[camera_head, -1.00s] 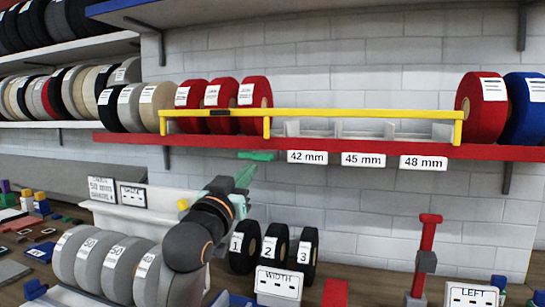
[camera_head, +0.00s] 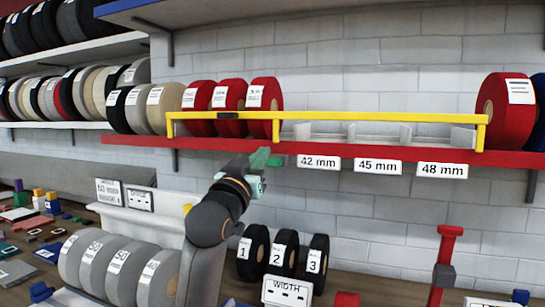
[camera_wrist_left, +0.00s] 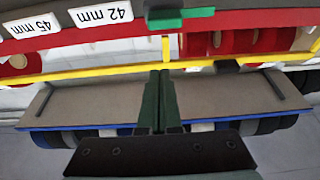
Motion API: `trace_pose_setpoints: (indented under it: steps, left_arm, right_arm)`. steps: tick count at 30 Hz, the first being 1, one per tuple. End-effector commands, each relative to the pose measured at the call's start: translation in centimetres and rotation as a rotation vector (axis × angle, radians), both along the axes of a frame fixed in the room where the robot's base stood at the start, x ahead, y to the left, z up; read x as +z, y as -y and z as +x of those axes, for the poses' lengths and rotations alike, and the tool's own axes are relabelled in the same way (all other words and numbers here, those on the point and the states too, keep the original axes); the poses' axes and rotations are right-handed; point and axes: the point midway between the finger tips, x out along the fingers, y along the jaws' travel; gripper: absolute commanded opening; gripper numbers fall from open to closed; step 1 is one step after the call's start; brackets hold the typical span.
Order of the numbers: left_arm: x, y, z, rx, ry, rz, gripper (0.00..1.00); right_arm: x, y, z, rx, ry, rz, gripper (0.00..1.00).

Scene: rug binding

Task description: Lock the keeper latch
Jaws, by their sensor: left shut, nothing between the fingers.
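The green keeper latch (camera_head: 277,160) sits on the front edge of the red shelf (camera_head: 335,150), left of the 42 mm label. In the left wrist view, which is upside down, the latch (camera_wrist_left: 180,18) shows as a bright green bar by the red edge. The yellow keeper bar (camera_head: 380,116) runs across the front of the shelf's reels. My left gripper (camera_head: 262,160) is shut and empty, its dark green fingers close to the latch; I cannot tell whether they touch. The fingers (camera_wrist_left: 160,75) also show in the wrist view. My right gripper is not in view.
Red reels (camera_head: 230,94) stand behind the keeper bar's left part; the slots above the size labels are empty. Grey reels (camera_head: 125,270) and black numbered reels (camera_head: 285,251) stand below on the bench. A red post (camera_head: 446,260) rises at the lower right.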

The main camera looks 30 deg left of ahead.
Motion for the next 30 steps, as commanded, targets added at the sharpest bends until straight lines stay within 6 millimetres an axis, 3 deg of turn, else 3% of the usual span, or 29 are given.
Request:
trace_pose_setpoints:
  steps: [10, 13, 15, 21, 30]
  left_arm:
    - [2.4, -1.4, 5.7, 0.0, -0.001, -0.001, 0.0]
    - [2.2, -1.6, 6.9, -0.001, -0.004, -0.001, 0.0]
    - [0.6, -1.6, 6.7, -0.001, -0.004, 0.0, 0.0]
    - [-1.2, -1.6, 6.6, -0.001, -0.002, 0.0, 0.0]
    - [-1.6, -1.6, 6.6, 0.0, 0.001, 0.0, 0.0]
  right_arm:
    - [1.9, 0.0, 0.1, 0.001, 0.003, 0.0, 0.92]
    - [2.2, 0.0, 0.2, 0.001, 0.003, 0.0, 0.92]
    - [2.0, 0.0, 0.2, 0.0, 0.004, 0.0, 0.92]
    - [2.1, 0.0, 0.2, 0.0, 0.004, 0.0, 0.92]
    - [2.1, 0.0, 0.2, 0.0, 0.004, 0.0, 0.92]
